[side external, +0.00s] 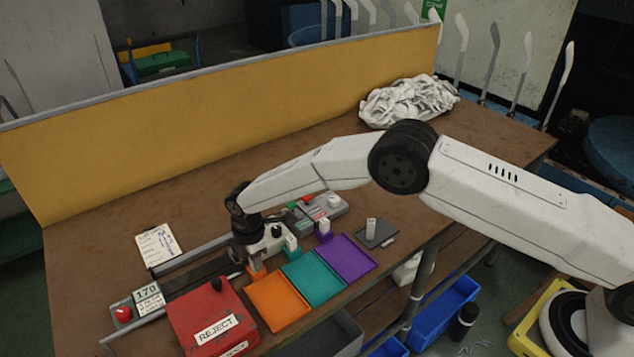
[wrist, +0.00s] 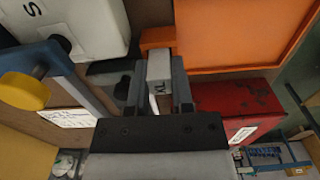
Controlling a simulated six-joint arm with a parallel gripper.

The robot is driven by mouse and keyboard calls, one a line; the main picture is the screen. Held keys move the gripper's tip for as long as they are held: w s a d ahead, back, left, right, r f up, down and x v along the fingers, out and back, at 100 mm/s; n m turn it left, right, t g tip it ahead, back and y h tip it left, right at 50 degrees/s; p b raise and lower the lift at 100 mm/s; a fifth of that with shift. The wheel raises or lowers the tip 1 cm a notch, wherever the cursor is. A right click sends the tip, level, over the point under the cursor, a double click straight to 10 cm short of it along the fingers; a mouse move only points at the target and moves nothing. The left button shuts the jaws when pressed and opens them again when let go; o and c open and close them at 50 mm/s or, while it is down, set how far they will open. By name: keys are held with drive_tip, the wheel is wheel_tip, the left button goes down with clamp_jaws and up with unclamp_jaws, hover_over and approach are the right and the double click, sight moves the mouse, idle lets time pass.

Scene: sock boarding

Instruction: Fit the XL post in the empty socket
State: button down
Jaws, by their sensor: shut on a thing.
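The XL post (wrist: 158,70) is a pale block marked "XL", held between the two fingers of my gripper (wrist: 159,85) in the wrist view. Its far end is at the orange socket (wrist: 157,38); I cannot tell whether it is in the socket or just above it. In the side view my gripper (side external: 253,258) points down at the orange socket (side external: 257,272), and the post is mostly hidden. The teal socket (side external: 292,252) and the purple socket (side external: 324,237) each hold a pale post.
Orange (side external: 278,302), teal (side external: 314,278) and purple (side external: 346,258) trays lie in front of the sockets. A red REJECT box (side external: 212,318) stands close by on the left. A grey plate (side external: 385,238) with a pale block lies right. White cloth (side external: 408,101) is heaped behind.

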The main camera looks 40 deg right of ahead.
drive_tip(key=c, duration=0.5)
unclamp_jaws()
drive_tip(key=shift+f, duration=0.1)
wheel_tip(320, 180, up, 12)
idle(0.6)
idle(0.5)
